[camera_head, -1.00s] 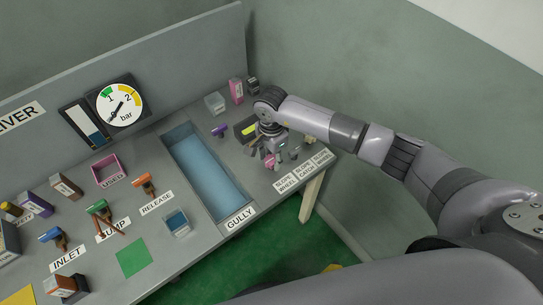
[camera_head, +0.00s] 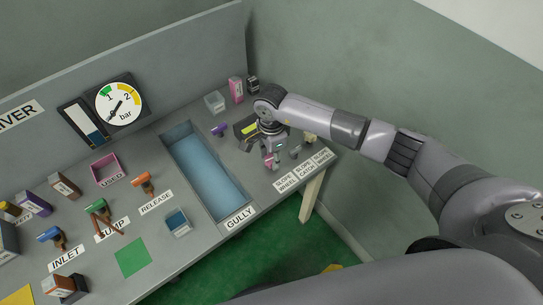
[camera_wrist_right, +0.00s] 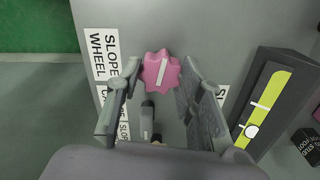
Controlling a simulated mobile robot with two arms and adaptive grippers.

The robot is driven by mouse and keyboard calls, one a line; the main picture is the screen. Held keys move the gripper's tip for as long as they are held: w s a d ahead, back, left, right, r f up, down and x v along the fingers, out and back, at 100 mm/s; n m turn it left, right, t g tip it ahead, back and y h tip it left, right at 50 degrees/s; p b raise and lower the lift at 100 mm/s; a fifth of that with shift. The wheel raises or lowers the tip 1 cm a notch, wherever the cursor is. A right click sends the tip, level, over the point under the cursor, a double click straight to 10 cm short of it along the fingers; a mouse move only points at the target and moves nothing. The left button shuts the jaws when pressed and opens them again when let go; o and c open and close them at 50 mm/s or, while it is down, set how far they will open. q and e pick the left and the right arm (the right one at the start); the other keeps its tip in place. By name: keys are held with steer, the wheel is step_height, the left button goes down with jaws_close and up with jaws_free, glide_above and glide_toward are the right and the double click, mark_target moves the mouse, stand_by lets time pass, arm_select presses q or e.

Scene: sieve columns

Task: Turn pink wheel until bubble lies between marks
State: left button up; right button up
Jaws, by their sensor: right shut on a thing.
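The pink wheel (camera_wrist_right: 160,71) is a lobed knob with a white stripe, on the grey bench beside the "SLOPE WHEEL" label. It also shows small in the head view (camera_head: 269,161). My right gripper (camera_wrist_right: 157,80) is shut on it, with one finger on each side. The level (camera_wrist_right: 278,98) is a dark block with a yellow-green vial, to the right of the wheel in the wrist view. Its white bubble (camera_wrist_right: 252,130) lies toward the vial's lower end, by the lower mark. I cannot tell exactly how it sits against that mark. My left gripper is out of view.
A grey lever (camera_wrist_right: 148,118) stands close to the wheel. The blue gully (camera_head: 208,170) is sunk in the bench to the left. A pink box (camera_head: 236,90) and a small black box (camera_head: 253,84) stand behind the level. A wall is close on the right.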

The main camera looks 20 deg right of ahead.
mark_target(272, 159)
steer(key=m+b, duration=0.1)
steer(key=m, duration=1.1)
steer(key=shift+m, duration=0.3)
stand_by(0.4)
steer(key=o, duration=1.2)
steer(key=shift+c, duration=0.2)
step_height(272, 159, up, 12)
